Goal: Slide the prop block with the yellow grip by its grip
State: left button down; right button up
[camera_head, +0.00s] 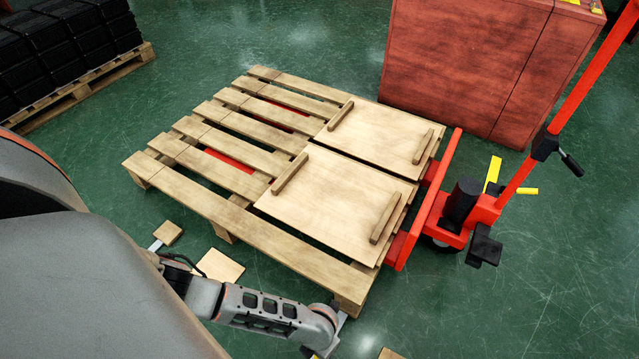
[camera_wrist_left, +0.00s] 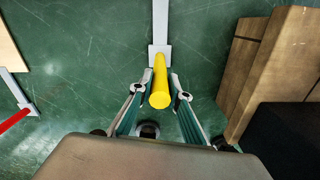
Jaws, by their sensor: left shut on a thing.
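The yellow grip (camera_wrist_left: 160,82) is an upright rod seen nearly end-on in the left wrist view. It stands on a small plate from which a flat grey bar (camera_wrist_left: 161,22) runs to the top edge. The block at the bar's far end is out of that view. My left gripper (camera_wrist_left: 157,86) has one finger on each side of the grip and is shut on it. In the head view my left wrist is at the bottom centre beside the pallet's near corner; a bit of yellow (camera_head: 314,356) shows at the lower edge. My right gripper is not in view.
A wooden pallet (camera_head: 195,190) carrying two boards sits on a red pallet jack (camera_head: 458,225). Small wooden pieces (camera_head: 220,266) lie on the floor nearby. A red grip (camera_wrist_left: 12,120) on another bar shows at the wrist view's left. Pallet wood (camera_wrist_left: 268,62) is close on the right.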

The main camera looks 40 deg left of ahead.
pick_arm(q)
jog(key=c, duration=1.8)
grip_release()
jog(key=shift+s+r, duration=0.15)
jog(key=shift+r, duration=1.85)
jog(key=shift+s+r, duration=0.15)
jog(key=shift+r, duration=1.85)
